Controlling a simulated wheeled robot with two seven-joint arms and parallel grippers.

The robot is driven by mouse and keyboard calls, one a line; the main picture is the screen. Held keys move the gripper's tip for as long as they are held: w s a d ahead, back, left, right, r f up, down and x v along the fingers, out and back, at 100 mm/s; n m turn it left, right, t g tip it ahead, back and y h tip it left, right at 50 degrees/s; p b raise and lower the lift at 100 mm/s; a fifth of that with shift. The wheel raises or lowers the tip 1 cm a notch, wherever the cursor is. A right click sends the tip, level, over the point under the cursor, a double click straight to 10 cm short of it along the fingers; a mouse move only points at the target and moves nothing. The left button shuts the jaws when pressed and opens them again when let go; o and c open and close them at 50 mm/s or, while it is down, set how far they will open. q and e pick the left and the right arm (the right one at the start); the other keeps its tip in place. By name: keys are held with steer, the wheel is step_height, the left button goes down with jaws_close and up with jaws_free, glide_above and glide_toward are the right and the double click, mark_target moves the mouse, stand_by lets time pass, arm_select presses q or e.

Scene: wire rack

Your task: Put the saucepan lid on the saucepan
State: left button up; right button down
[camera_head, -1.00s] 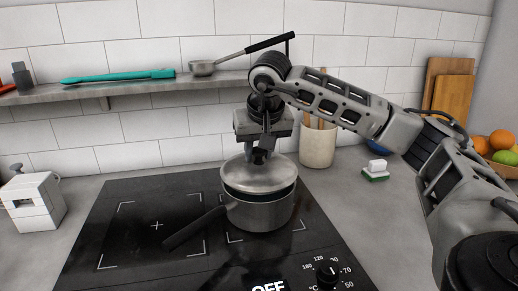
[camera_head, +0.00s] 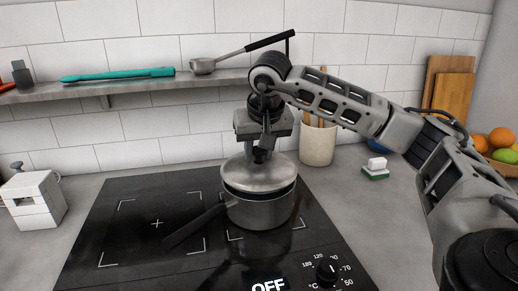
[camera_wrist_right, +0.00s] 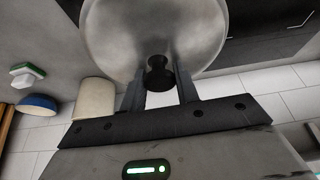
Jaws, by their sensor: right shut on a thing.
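The saucepan (camera_head: 258,212) is grey metal and stands on the right part of the black hob, its dark handle (camera_head: 195,227) pointing to the lower left. The saucepan lid (camera_head: 257,176) is a shiny metal disc over the saucepan's mouth, a little toward the back left. A dark strip of the pan's inside shows under its right front edge; I cannot tell whether the lid touches the rim. My right gripper (camera_head: 261,153) points down and is shut on the lid's black knob (camera_wrist_right: 158,75). The lid also fills the top of the wrist view (camera_wrist_right: 115,30). My left gripper is not in view.
The black hob (camera_head: 95,245) has free room on its left. A utensil crock (camera_head: 317,146) and a sponge (camera_head: 375,172) stand to the right. A white box-like object (camera_head: 33,203) is at the left. The wall shelf (camera_head: 130,92) holds a small pan (camera_head: 203,68) and teal tongs (camera_head: 118,75).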

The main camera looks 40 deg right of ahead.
steer(key=shift+f+b, duration=0.35)
steer(key=shift+f, duration=0.6)
stand_by(1.3)
steer(key=c, duration=0.6)
jaws_free()
steer(key=shift+c, duration=0.2)
steer(key=shift+p+v, duration=2.6)
steer(key=shift+v, duration=0.85)
steer(key=shift+s, duration=0.1)
